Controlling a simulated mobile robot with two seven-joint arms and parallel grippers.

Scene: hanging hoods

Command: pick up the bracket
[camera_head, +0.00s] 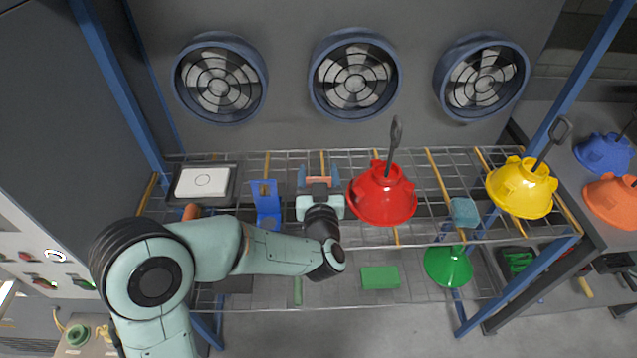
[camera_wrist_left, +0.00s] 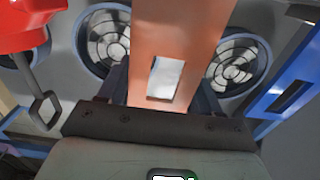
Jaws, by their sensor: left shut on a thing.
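An orange bracket (camera_head: 322,181) is between the fingers of my left gripper (camera_head: 319,174), over the wire shelf. In the left wrist view the bracket (camera_wrist_left: 180,42) is a flat orange plate with a rectangular slot, and the left gripper is shut on it. From the head, most of this bracket is hidden by the gripper and wrist. A second bracket, blue and slotted (camera_head: 266,202), stands to the left of the gripper; it also shows at the right of the left wrist view (camera_wrist_left: 291,88). My right gripper is not in view.
A red hood (camera_head: 383,199) with a hook sits close to the right of the gripper. A yellow hood (camera_head: 522,190) is farther right. The wire shelf (camera_head: 440,212) has a lower tier with a green hood (camera_head: 448,267) and green block (camera_head: 380,277). Round fans (camera_head: 354,76) line the back wall.

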